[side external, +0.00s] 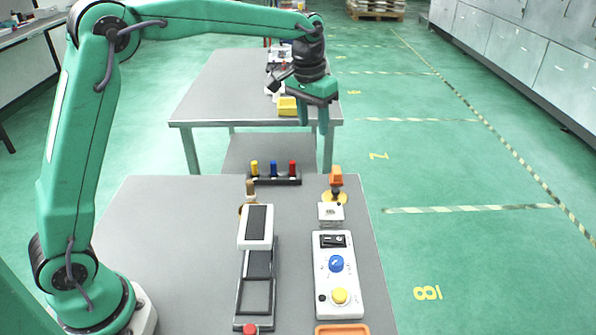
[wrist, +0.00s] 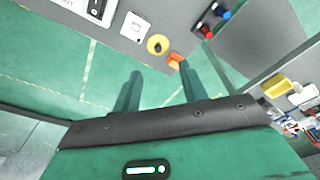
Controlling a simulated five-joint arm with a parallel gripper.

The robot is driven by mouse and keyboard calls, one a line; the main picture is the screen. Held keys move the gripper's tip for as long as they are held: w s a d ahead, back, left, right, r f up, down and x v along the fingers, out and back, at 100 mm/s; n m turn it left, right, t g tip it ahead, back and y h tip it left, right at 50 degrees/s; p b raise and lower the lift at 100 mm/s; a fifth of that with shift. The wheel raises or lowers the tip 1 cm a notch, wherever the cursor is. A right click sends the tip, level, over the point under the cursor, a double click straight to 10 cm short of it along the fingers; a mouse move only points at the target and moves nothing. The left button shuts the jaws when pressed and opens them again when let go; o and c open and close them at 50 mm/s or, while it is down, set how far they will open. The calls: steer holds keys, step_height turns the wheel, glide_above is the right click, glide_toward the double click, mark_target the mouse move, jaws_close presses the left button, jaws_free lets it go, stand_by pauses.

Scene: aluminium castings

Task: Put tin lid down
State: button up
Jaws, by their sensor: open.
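My gripper (side external: 314,128) is open and hangs high beyond the far edge of the near table, fingers pointing down. In the wrist view its two fingers (wrist: 160,70) are apart with nothing between them. No thing is clearly recognisable as the tin lid. The closest match is a round yellow disc (side external: 341,198) with a dark knob on the near table's far right part; it also shows in the wrist view (wrist: 153,47). An orange block (side external: 336,176) is just behind it, also in the wrist view (wrist: 174,60). My gripper touches neither.
A rack with yellow, blue and red pegs (side external: 273,180) stands at the far edge. A white square box (side external: 331,211), a white control panel (side external: 351,290) and a dark rail with a white-framed block (side external: 256,243) lie nearer. The table's left (side external: 170,230) is clear. Another table (side external: 225,95) stands behind.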

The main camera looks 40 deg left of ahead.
steer(key=s+a+r+t, duration=0.1)
steer(key=s+r, duration=0.3)
steer(key=s, duration=0.4)
steer(key=s+a+f+t, duration=0.1)
steer(key=s, duration=1)
steer(key=s+a+f+t, duration=0.1)
steer(key=s+t, duration=0.1)
steer(key=s, duration=0.9)
steer(key=shift+a+f, duration=0.25)
steer(key=shift+f, duration=0.15)
